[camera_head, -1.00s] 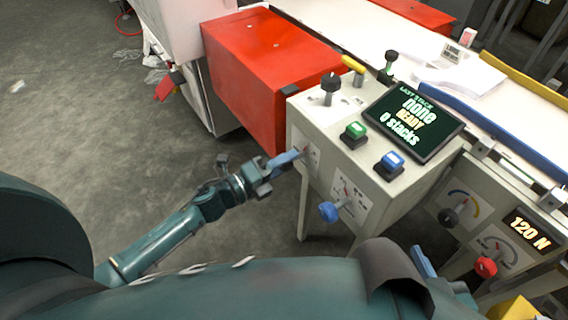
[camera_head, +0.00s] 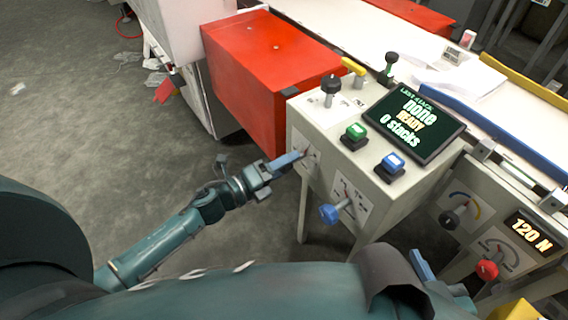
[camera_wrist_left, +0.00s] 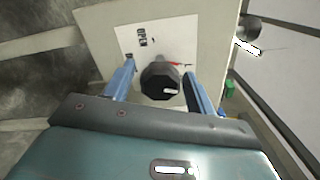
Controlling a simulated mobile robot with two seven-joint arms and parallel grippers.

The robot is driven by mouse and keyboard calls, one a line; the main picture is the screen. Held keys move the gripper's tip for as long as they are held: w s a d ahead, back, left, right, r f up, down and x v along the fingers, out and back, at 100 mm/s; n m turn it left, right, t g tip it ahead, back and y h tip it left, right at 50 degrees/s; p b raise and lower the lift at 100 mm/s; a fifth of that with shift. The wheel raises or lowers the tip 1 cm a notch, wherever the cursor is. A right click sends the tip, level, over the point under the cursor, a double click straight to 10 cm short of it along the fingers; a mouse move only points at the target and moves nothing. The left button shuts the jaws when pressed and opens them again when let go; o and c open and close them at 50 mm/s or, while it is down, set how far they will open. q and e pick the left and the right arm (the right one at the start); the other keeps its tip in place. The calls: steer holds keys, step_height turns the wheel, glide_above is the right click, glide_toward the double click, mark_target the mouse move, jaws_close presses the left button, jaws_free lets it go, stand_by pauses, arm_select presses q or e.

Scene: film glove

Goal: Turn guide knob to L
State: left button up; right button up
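A dark faceted knob (camera_wrist_left: 160,80) sits on a white plate (camera_wrist_left: 128,38) on the cabinet's side in the left wrist view. A red pointer shows beside it; the plate's small lettering is not clear to me. My left gripper (camera_wrist_left: 160,90) is open, with one blue finger on each side of this knob. A gap shows at the left finger; contact at the right finger is unclear. In the head view my left gripper (camera_head: 288,160) reaches the cabinet's left face and hides most of the knob. My right gripper (camera_head: 424,266) shows only partly at the lower right.
A blue knob (camera_head: 330,213) with its own dial plate projects lower on the cabinet (camera_head: 340,165). A red box (camera_head: 265,70) stands behind.

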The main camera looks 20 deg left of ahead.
arm_select(q)
steer(key=shift+o, duration=0.2)
steer(key=v, duration=1.3)
